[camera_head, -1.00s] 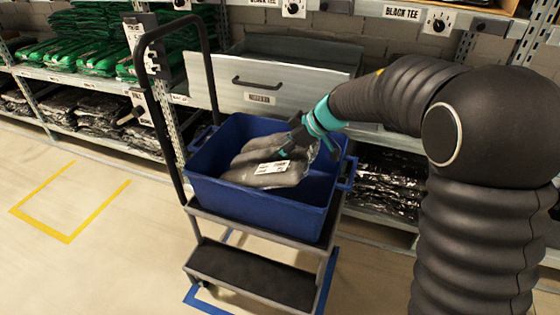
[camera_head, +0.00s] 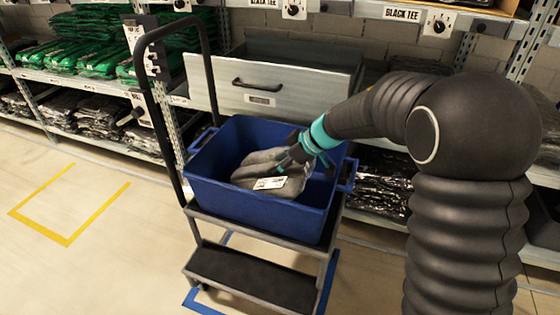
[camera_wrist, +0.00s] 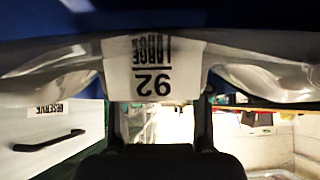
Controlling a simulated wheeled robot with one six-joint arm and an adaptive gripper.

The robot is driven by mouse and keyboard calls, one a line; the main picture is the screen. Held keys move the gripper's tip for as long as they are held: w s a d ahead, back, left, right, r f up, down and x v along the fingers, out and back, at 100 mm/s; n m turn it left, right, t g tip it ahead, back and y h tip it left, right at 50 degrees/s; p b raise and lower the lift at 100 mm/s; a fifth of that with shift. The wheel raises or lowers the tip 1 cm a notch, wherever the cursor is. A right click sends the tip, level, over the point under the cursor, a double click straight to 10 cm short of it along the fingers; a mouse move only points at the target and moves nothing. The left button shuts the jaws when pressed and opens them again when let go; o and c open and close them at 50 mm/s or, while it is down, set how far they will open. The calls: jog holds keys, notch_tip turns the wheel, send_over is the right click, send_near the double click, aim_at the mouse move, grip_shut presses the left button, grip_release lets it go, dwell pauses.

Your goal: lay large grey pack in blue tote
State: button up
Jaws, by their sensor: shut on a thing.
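The large grey pack (camera_head: 262,166) is a soft, clear-wrapped bundle with a white label. It is inside the blue tote (camera_head: 257,203), below the rim level in the head view. My gripper (camera_head: 292,160) reaches into the tote from the right and is shut on the pack's edge. In the wrist view the pack (camera_wrist: 55,62) spans the top of the picture, with its label reading "92" and "LARGE" upside down. Whether the pack touches the tote floor is hidden.
The tote stands on a cart with a tall black handle (camera_head: 149,95) and a lower step (camera_head: 252,277). An open grey drawer (camera_head: 232,88) is behind it. Shelves with green packs (camera_head: 100,62) and dark packs (camera_head: 100,115) line the back. Floor at left is clear.

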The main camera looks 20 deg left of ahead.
jog(key=shift+f, duration=0.25)
jog(key=o, duration=1.3)
jog(key=shift+c, duration=0.2)
jog(key=shift+r+b, duration=0.25)
jog(key=shift+b, duration=0.2)
jog(key=p+v, duration=0.1)
jog(key=v, duration=1.1)
jog(key=shift+w+r+p, duration=0.1)
jog(key=shift+r+p, duration=0.2)
jog(key=shift+r, duration=0.05)
